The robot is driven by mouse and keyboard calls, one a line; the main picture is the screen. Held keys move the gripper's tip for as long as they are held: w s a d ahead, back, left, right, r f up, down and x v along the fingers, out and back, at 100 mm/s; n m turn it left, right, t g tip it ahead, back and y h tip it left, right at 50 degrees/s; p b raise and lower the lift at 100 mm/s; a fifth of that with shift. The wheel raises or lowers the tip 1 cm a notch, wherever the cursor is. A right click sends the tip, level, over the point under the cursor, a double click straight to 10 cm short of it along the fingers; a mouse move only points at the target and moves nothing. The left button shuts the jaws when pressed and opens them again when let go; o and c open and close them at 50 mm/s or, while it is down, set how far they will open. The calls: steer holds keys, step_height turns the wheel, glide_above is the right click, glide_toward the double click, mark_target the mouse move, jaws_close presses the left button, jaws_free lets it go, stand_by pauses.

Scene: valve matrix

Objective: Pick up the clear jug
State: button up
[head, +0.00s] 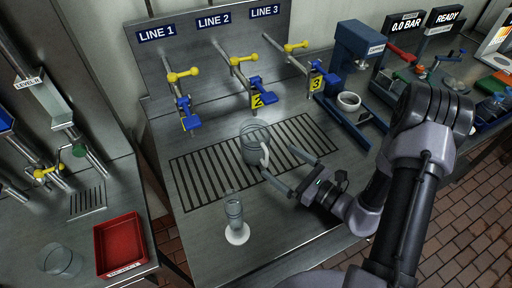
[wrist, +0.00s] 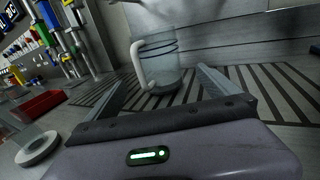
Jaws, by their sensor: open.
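The clear jug (head: 252,143) stands upright on the slotted drain grate (head: 205,177) below the LINE 2 tap. Its pale handle (head: 265,154) faces the front right in the head view. My gripper (head: 291,172) is open, just to the front right of the jug, with its fingers pointing toward it. In the wrist view the jug (wrist: 162,65) stands beyond and between the two open fingers (wrist: 165,85), with its handle on the left. I see nothing between the fingers, and they look apart from the jug.
A clear glass (head: 234,210) stands on a white round coaster (head: 237,234) in front of the grate. Taps with yellow and blue handles (head: 245,85) hang above the jug. A blue press (head: 357,60) stands right. A red tray (head: 121,245) lies on the left bench.

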mark_target(257, 146)
steer(key=b+x, duration=0.1)
steer(key=x, duration=0.9)
steer(key=shift+a, duration=0.1)
steer(key=c, duration=1.7)
